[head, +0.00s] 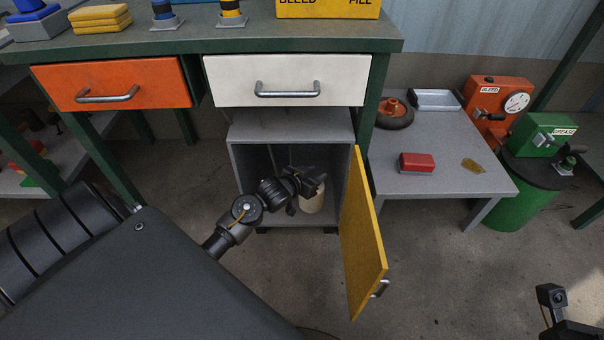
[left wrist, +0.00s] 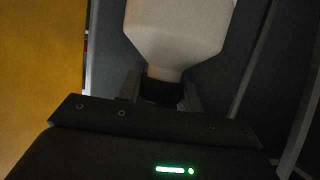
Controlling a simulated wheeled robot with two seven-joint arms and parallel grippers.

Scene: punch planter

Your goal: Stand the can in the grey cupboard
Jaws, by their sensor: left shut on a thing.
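The grey cupboard (head: 240,165) stands under the bench, its yellow door (head: 362,240) swung open to the right. My left gripper (head: 312,182) reaches into the cupboard's opening and is shut on the cream can (head: 313,202). In the left wrist view the can (left wrist: 180,30) tapers to a dark neck between the fingers of my left gripper (left wrist: 162,92). The can is low over the cupboard floor, partly hidden by the gripper; I cannot tell whether it touches. Part of my right gripper (head: 553,298) shows at the lower right corner, its jaws unclear.
A white drawer (head: 287,80) sits just above the cupboard, and an orange drawer (head: 115,85) is to its left. A low grey table (head: 435,150) at the right holds a red block (head: 416,162) and a wheel (head: 394,114). The concrete floor ahead is clear.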

